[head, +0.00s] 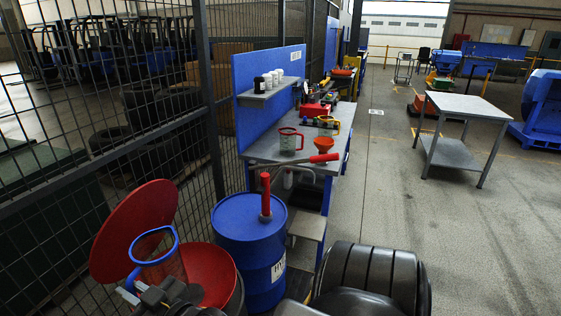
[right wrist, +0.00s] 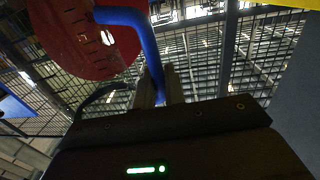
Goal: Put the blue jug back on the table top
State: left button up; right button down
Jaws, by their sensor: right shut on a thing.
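The blue jug (head: 165,264) has a blue rim and handle and a see-through body. It is held up in front of the open red lid and red bowl at lower left. My right gripper (head: 130,287) is shut on its blue handle, which also shows between the fingers in the right wrist view (right wrist: 150,52). Part of the jug's lower body is hidden by my gripper. The grey workbench top (head: 262,146) lies farther away, right of the jug. A grey table (head: 470,105) stands far right. My left gripper is not in view.
A blue drum (head: 240,252) with a red-handled pump stands between jug and workbench. A red-handled jug (head: 289,141) and orange funnel (head: 325,142) stand on the workbench. A wire fence (head: 195,180) runs along the left.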

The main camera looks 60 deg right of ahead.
aim_at(314, 146)
jog(key=k, duration=0.45)
jog(key=z, duration=3.25)
jog(key=i, duration=3.65)
jog(key=u, duration=3.5)
